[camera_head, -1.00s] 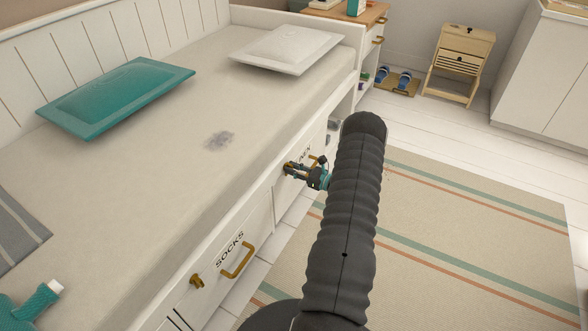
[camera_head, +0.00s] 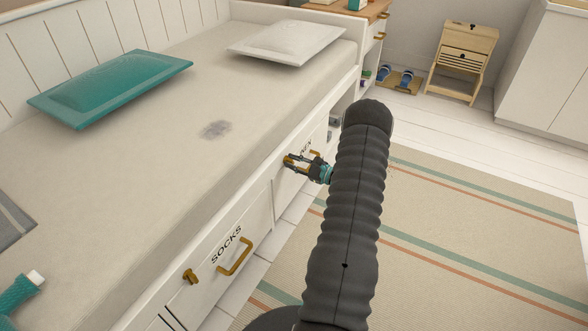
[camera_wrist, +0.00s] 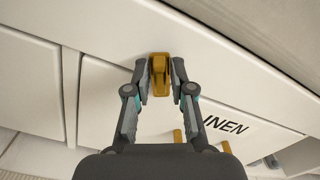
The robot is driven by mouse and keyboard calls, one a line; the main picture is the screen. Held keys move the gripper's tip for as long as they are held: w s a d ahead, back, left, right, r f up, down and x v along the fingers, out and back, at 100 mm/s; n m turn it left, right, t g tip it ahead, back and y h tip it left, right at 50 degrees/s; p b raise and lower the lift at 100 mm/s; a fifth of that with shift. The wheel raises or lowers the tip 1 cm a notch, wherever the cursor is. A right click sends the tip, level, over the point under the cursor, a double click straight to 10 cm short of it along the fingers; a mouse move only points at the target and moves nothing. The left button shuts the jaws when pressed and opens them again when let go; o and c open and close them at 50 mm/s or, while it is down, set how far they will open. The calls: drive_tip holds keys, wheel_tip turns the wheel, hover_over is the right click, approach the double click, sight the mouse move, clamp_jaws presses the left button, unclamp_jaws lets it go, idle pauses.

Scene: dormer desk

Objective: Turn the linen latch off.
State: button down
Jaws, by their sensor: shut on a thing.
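The linen latch (camera_wrist: 160,76) is a small brass knob on the white drawer front, left of the black word LINEN in the wrist view. My gripper (camera_wrist: 160,80) has one finger on each side of the latch and is shut on it. In the head view my gripper (camera_head: 290,163) is at the linen drawer front (camera_head: 289,187), with the latch mostly hidden by the fingers. The brass linen handle (camera_wrist: 179,138) shows below the latch in the wrist view, partly covered by my gripper.
The socks drawer (camera_head: 222,268) has its own brass latch (camera_head: 190,276) and handle (camera_head: 235,257). Above the drawers is a mattress (camera_head: 150,185) with a teal pillow (camera_head: 110,88) and a white pillow (camera_head: 288,43). A striped rug (camera_head: 450,220) covers the floor to the right.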

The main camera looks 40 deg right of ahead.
drive_tip(key=n+b, duration=0.2)
drive_tip(key=b, duration=0.1)
drive_tip(key=shift+f+n, duration=0.25)
drive_tip(key=shift+n, duration=0.15)
drive_tip(key=n+b, duration=0.1)
drive_tip(key=n, duration=0.1)
drive_tip(key=shift+r+n, duration=0.1)
drive_tip(key=shift+n, duration=0.3)
drive_tip(key=n, duration=0.3)
drive_tip(key=shift+r, duration=0.1)
drive_tip(key=shift+n, duration=1.9)
drive_tip(key=c, duration=1.2)
unclamp_jaws()
drive_tip(key=shift+s, duration=0.1)
